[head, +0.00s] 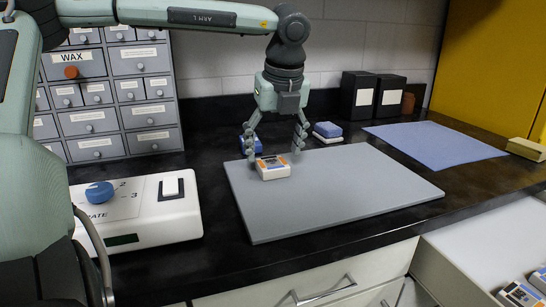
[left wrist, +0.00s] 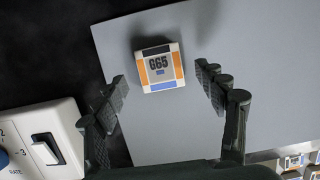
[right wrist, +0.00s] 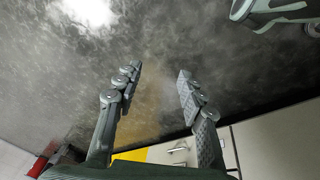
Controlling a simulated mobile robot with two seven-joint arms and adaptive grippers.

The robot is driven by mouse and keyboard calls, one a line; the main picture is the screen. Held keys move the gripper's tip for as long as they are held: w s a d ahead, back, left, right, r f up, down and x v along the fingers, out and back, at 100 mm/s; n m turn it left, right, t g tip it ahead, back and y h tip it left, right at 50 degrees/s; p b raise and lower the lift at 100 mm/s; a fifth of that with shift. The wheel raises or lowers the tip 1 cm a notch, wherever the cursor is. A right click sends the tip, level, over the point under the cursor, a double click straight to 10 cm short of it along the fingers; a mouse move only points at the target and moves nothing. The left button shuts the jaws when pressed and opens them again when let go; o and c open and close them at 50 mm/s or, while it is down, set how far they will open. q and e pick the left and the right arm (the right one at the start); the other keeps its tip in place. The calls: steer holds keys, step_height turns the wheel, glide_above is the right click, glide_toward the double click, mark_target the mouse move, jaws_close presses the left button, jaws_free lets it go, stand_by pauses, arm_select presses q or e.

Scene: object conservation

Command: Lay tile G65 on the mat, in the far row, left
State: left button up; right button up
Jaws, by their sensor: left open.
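Tile G65 (left wrist: 159,66), white with orange sides and blue and black bands, lies at the far left corner area of the grey mat (head: 330,200). It also shows in the head view (head: 273,167). My left gripper (head: 273,154) is open, with its fingers on either side of the tile and apart from it; the left wrist view shows gaps between the fingers (left wrist: 165,95) and the tile. My right gripper (right wrist: 158,72) is open and empty, seen only in the right wrist view.
Blue-topped blocks (head: 327,132) stand behind the mat. A rate device (head: 150,208) with a blue knob and white switch is at the left. A drawer cabinet (head: 110,100), a blue cloth (head: 435,140) and dark boxes (head: 372,95) stand around. An open drawer (head: 490,250) holds more tiles. Most of the mat is clear.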

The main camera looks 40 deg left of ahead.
arm_select(q)
steer(key=v, duration=0.9)
arm_select(e)
steer(key=shift+w+r, duration=0.4)
steer(key=shift+r, duration=0.45)
